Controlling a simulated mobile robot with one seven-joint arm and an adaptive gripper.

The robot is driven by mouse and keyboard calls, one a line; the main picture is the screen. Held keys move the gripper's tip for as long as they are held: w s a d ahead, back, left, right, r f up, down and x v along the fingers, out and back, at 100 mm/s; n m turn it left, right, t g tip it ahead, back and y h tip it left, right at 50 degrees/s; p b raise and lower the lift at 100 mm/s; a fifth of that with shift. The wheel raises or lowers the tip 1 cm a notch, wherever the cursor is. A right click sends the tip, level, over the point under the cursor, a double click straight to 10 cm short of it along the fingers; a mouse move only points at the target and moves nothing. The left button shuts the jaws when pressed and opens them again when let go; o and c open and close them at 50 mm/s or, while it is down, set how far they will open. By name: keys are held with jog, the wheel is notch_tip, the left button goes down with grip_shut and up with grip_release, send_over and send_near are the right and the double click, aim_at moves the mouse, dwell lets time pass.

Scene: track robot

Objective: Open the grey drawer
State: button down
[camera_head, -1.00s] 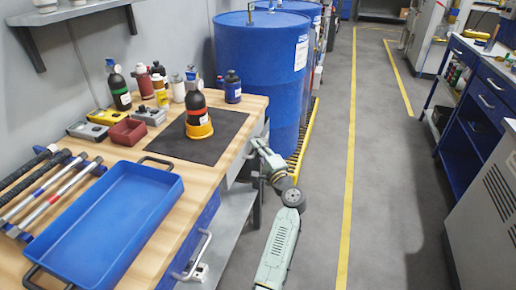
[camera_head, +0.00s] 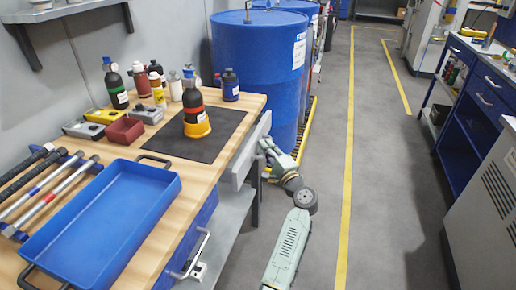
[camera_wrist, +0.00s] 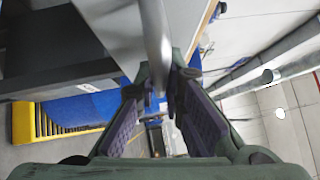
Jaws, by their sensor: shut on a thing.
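The grey drawer (camera_head: 248,152) is under the right edge of the wooden workbench, its front standing out a little past the bench edge. My gripper (camera_head: 266,146) is at the drawer's front, partly hidden in the head view. In the wrist view the drawer's pale grey face (camera_wrist: 115,28) is at the top. Its rounded metal handle (camera_wrist: 155,40) runs down between the two fingers of my gripper (camera_wrist: 162,92), which is shut on it.
The wooden workbench (camera_head: 110,262) holds a blue tray (camera_head: 105,215), bottles and tools. A blue drawer with a handle (camera_head: 195,255) is nearer. Blue barrels (camera_head: 255,70) on a yellow-edged base stand just beyond my gripper. The aisle floor (camera_head: 390,200) to the right is clear.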

jog(key=s+d+b, duration=0.2)
jog(key=s+d, duration=0.2)
jog(key=d, duration=0.8)
jog(key=s+d+b, duration=0.3)
jog(key=d, duration=0.8)
jog(key=shift+s+d, duration=0.4)
jog(key=c, duration=1.7)
grip_release()
jog(key=shift+s, duration=0.1)
jog(key=v, duration=1.2)
jog(key=shift+f, duration=0.1)
